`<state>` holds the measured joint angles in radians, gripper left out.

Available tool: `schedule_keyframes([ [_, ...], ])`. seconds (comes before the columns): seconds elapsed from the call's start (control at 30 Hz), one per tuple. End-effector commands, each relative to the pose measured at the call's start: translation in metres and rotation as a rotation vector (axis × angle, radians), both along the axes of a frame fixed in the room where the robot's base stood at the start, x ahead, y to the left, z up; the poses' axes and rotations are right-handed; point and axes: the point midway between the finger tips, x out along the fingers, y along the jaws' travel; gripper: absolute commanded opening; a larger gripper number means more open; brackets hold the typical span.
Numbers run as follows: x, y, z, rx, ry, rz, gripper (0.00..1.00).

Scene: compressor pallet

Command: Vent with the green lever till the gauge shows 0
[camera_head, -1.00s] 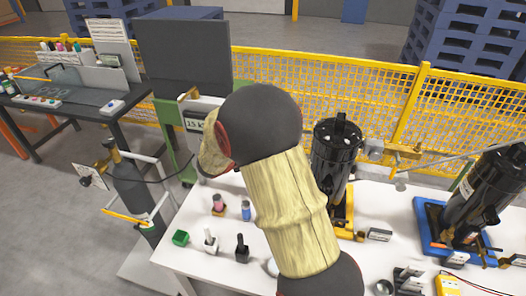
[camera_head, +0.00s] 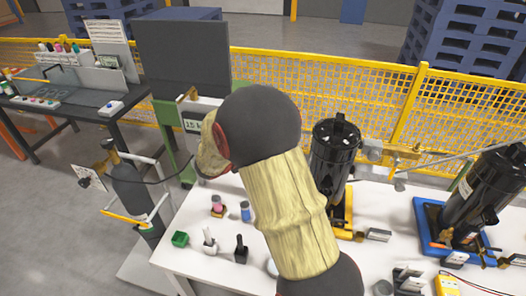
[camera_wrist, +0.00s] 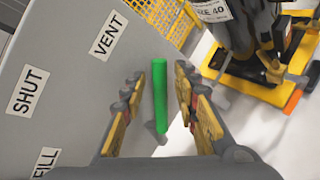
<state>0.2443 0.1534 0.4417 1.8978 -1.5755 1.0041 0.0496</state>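In the wrist view the green lever (camera_wrist: 159,88) stands out from a grey panel (camera_wrist: 75,75) marked VENT, SHUT and FILL. The VENT label (camera_wrist: 109,36) is the one closest to the lever. My gripper (camera_wrist: 160,85) is open, with one finger on each side of the lever and a visible gap on both sides. In the head view a small display (camera_head: 194,125), which seems to be the gauge, shows beside my arm. Its digits are partly hidden and too small to read surely. My arm hides the lever and gripper there.
A black compressor (camera_head: 334,150) on a yellow base stands right of my arm, another (camera_head: 487,185) on a blue base farther right. A gas cylinder (camera_head: 130,185) is at left.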

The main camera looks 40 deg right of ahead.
Motion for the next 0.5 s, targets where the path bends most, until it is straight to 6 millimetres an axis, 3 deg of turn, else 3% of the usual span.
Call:
schedule_keyframes([
  [0.5, -0.009, 0.083, 0.04, 0.0, -0.002, 0.003, 0.3],
])
